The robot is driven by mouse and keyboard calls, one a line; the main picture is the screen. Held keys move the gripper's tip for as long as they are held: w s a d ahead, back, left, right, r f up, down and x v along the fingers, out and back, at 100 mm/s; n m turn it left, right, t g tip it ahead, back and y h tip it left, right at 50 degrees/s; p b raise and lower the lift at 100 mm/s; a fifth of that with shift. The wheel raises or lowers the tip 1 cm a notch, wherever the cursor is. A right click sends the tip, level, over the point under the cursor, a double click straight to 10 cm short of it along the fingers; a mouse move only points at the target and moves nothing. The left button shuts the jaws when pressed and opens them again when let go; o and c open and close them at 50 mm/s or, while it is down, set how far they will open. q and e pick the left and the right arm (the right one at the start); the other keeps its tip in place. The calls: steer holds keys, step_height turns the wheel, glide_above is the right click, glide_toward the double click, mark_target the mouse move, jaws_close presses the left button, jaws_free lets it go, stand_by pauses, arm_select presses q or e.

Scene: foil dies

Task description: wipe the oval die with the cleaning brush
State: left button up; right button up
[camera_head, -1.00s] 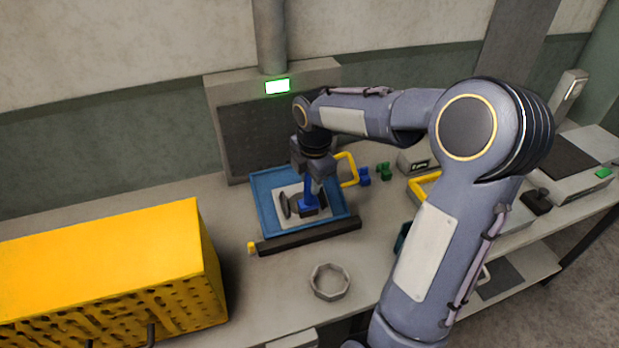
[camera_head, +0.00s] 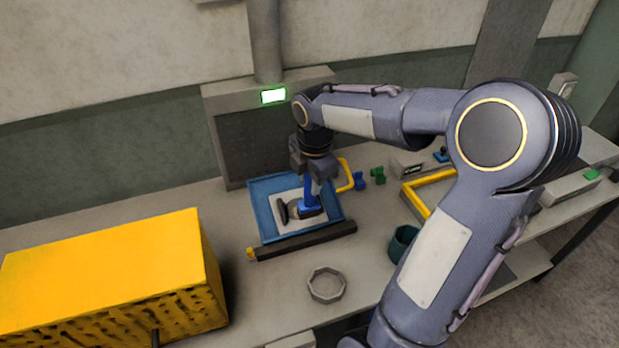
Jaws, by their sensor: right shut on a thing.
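The cleaning brush (camera_head: 309,205) has a blue handle and a dark head. My right gripper (camera_head: 312,178) is shut on its handle and holds it upright, head down, over the blue tray (camera_head: 267,227). The oval die (camera_head: 283,210) looks dark and lies on a pale plate (camera_head: 288,194) in the tray. The brush head is at the die's right side; I cannot tell whether it touches it. Part of the die is hidden by the brush. My left gripper is not in view.
A dark bar (camera_head: 303,241) with a yellow end lies along the tray's front edge. A yellow box (camera_head: 105,262) fills the left. An octagonal ring (camera_head: 326,285), a teal cup (camera_head: 402,243) and a yellow frame (camera_head: 414,201) are nearby. A grey panel (camera_head: 240,140) stands behind.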

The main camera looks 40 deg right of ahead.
steer(key=shift+s+r, duration=0.15)
steer(key=shift+r, duration=0.15)
steer(key=shift+f, duration=0.1)
